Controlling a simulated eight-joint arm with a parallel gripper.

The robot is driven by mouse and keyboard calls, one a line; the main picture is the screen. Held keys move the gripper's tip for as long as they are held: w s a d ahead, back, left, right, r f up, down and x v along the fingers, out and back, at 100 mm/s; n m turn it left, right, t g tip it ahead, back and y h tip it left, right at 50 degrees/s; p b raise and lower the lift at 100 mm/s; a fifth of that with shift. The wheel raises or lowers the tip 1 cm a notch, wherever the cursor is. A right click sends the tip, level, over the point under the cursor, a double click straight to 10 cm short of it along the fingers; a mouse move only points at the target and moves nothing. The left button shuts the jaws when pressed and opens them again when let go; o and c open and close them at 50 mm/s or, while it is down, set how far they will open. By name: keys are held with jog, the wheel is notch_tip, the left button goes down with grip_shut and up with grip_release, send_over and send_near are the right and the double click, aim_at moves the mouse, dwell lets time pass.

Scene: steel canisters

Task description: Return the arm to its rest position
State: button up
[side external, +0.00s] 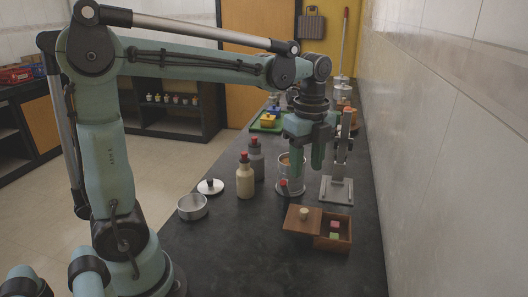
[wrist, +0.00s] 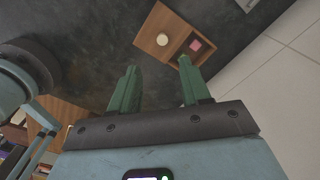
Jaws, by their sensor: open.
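My gripper (side external: 308,172) hangs pointing down above the dark counter, its two green fingers spread with nothing visible between them. A steel canister (side external: 291,187) with brownish contents stands close by, partly hidden by the left finger. I cannot tell whether they touch. The wrist view also shows my gripper (wrist: 157,68) with its fingers apart. In that view the wooden box (wrist: 174,40) lies beyond the fingertips, and one fingertip overlaps its edge in the picture. My arm is stretched out over the counter from its base at the lower left.
A cream bottle (side external: 245,180), grey bottle (side external: 257,162), shallow steel pot (side external: 193,207) and lid (side external: 210,187) stand left of my gripper. A metal stand (side external: 337,190) is close at right. The wooden box (side external: 343,243) holds coloured cubes. A tiled wall (side external: 445,130) bounds the right side.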

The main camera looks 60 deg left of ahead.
jog(key=s+d+f+n+t, duration=0.1)
jog(key=s+n+t, duration=0.2)
jog(key=n, duration=0.6)
jog(key=s+d+f+n+t, duration=0.1)
jog(key=s+n+t, duration=0.3)
jog(key=n, duration=0.5)
jog(key=shift+s+f, duration=0.45)
jog(key=shift+f, duration=0.35)
